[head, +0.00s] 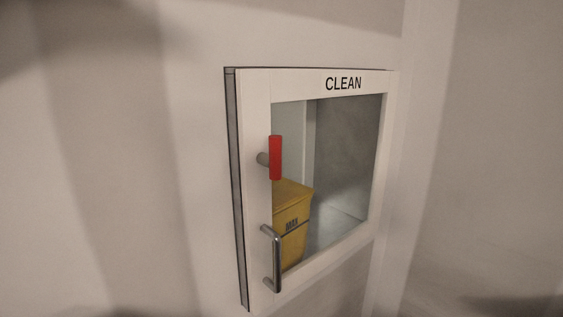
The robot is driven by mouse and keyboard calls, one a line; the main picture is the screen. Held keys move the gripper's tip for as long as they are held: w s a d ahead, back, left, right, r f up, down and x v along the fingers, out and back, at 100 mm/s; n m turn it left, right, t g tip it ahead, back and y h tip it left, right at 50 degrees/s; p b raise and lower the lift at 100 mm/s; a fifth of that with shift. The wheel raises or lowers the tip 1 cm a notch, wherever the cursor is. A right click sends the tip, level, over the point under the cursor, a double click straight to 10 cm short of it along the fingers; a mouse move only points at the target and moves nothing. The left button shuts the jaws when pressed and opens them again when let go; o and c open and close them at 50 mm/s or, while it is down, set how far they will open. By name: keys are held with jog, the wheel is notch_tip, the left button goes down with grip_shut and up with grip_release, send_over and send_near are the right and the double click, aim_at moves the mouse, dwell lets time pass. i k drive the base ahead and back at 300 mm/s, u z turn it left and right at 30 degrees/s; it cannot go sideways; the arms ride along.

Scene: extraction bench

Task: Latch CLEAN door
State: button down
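The CLEAN door (345,84) is a white-framed hatch with a glass pane, set in the wall in the middle of the head view. It looks shut or nearly shut; a dark gap or seal strip shows along its left edge, and I cannot tell which. A red latch lever (275,158) on a grey pivot sits on the left side of the frame and points vertically. Below it is a curved metal pull handle (277,258). My gripper is not in view.
Plain pale wall (110,150) lies to the left of the door. The space in front of the door looks clear.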

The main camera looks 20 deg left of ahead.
aim_at(273, 161)
jog(key=k, duration=0.5)
jog(key=z, duration=1.2)
jog(key=i, duration=0.7)
jog(key=u, duration=2.65)
